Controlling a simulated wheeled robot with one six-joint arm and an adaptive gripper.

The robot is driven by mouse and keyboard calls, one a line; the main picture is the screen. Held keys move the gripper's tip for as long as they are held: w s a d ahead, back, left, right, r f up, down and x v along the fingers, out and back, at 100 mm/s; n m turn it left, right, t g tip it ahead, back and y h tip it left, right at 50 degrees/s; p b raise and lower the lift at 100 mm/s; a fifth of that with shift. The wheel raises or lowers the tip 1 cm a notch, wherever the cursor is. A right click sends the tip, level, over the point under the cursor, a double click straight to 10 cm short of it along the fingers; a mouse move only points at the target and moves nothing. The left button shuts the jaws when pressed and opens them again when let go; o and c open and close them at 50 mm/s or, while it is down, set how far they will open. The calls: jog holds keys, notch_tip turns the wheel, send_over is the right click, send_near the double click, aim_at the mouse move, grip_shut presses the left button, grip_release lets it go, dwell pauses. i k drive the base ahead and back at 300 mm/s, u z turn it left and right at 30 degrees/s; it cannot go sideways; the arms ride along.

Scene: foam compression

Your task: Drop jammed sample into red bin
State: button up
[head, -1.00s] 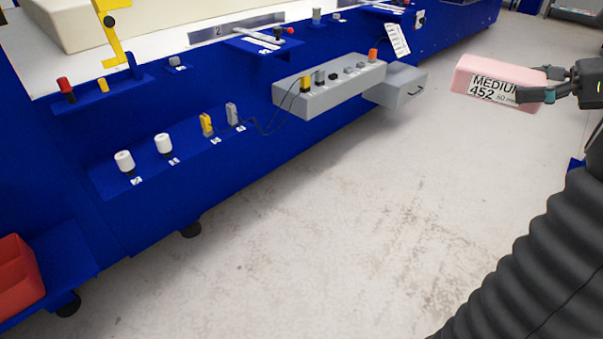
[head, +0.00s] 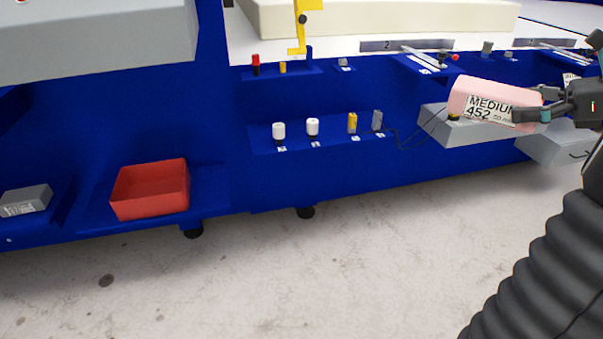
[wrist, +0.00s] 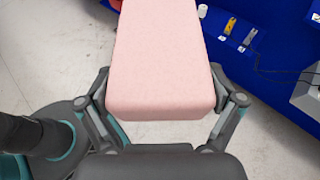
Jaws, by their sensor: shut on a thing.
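A pink foam sample (head: 466,92) with a label reading "MEDIUM 452" is held by my gripper (head: 543,104) at the right of the head view. In the wrist view the sample (wrist: 160,60) fills the upper middle, between the two fingers of my gripper (wrist: 163,104). The fingers are shut on its sides, and it hangs in the air clear of any surface. The red bin (head: 150,192) is an open, empty-looking box on a low blue shelf at the left of the head view, far from my gripper.
A grey block (head: 25,200) lies on the shelf left of the bin. A blue machine (head: 330,175) spans the back, with white knobs (head: 279,131), a grey control box (head: 475,133) and a grey drawer unit (head: 555,145). The concrete floor (head: 330,270) in front is clear.

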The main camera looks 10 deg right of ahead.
aim_at(154, 188)
jog(key=u, duration=1.4)
jog(key=i, duration=1.5)
